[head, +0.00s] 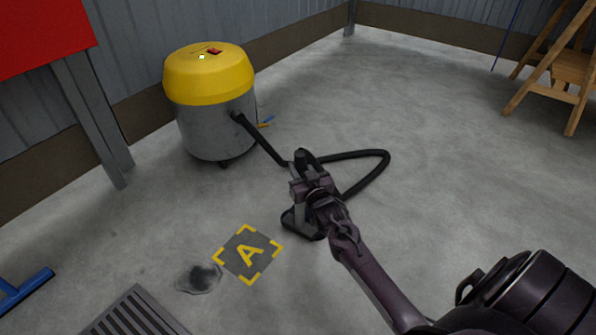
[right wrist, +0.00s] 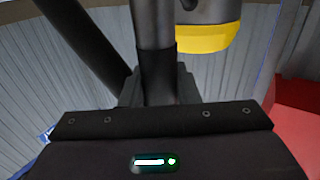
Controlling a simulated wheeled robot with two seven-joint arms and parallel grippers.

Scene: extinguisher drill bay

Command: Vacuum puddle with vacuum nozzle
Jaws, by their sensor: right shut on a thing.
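The puddle (head: 199,278) is a small dark wet patch on the concrete floor at lower left in the head view. The vacuum nozzle (head: 297,226) has a flat black foot and an upright tube, which also shows in the right wrist view (right wrist: 155,50). My right gripper (head: 310,184) is shut on the nozzle's tube, to the upper right of the puddle and apart from it. My gripper and arm partly hide the nozzle; I cannot tell whether its foot touches the floor. My left gripper is out of view.
The yellow-topped vacuum (head: 210,100) stands by the wall, its black hose (head: 375,163) looping to the nozzle. A floor mark A (head: 247,254) lies between puddle and nozzle. A grate (head: 133,314) is below the puddle. A wooden trestle (head: 560,75) stands far right.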

